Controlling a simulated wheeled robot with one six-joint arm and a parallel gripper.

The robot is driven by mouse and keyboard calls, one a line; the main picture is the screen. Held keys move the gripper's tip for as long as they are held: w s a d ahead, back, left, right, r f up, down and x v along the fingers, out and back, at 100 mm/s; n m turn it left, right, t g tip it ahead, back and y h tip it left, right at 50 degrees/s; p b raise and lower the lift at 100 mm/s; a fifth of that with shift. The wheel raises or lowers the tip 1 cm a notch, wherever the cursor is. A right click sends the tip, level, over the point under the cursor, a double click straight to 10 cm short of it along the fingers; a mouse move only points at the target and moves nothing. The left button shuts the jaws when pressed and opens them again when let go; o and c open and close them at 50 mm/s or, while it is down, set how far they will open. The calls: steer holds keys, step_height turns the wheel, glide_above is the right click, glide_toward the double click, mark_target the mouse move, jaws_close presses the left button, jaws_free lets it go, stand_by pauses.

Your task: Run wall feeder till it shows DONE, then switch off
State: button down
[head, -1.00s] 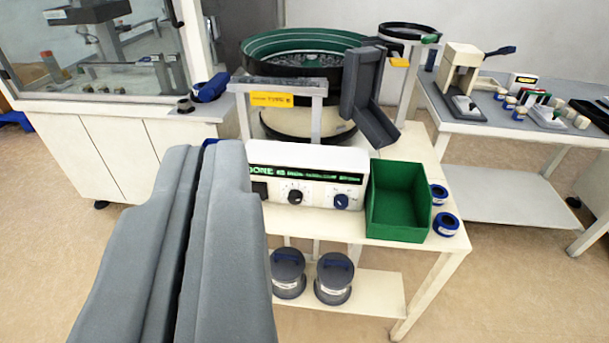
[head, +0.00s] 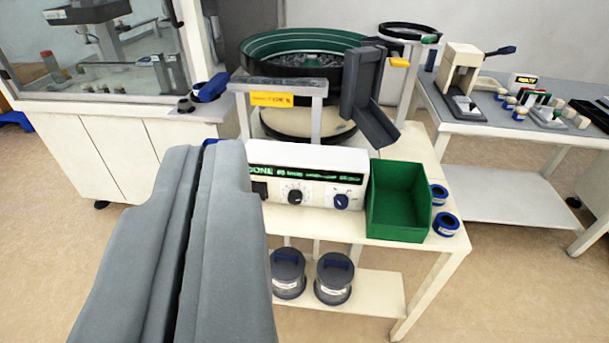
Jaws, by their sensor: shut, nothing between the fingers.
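The feeder's white control box (head: 330,165) stands on the front of a cream table. Its display (head: 305,174) glows green and reads DONE at the left, with smaller text after it. A black knob (head: 295,194) and a blue knob (head: 341,201) sit below the display. A dark switch (head: 260,189) shows at the box's left end, partly hidden by my gripper. The green-lined feeder bowl (head: 300,50) stands behind. My gripper (head: 213,150) is shut and empty, its tips at the left end of the box; I cannot tell if they touch it.
A green bin (head: 398,200) stands right of the box, beside two blue-and-white rolls (head: 445,224). A grey chute (head: 365,95) hangs from the bowl. A yellow label (head: 271,98) marks the frame. Another bench (head: 490,125) stands at right.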

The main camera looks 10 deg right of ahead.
steer(key=w+a+f+n+g, duration=0.15)
steer(key=w+f+n, duration=0.25)
steer(key=w+f, duration=0.45)
steer(key=w+a+f+n, duration=0.35)
steer(key=w+f, duration=0.25)
steer(key=w, duration=0.6)
steer(key=w+f+n+g+h, duration=0.1)
steer(key=w+f+n+h, duration=0.1)
steer(key=f, duration=0.9)
steer(key=w+f+n+g+h, duration=0.1)
steer(key=w+f+n, duration=0.4)
steer(key=f, duration=0.5)
steer(key=shift+w+a+f+g+h, duration=0.3)
steer(key=shift+w+f+g+h, duration=0.05)
steer(key=shift+h, duration=0.25)
steer(key=shift+w, duration=0.15)
steer(key=x, duration=1.3)
steer(key=shift+w+d+f, duration=0.2)
steer(key=shift+w, duration=0.1)
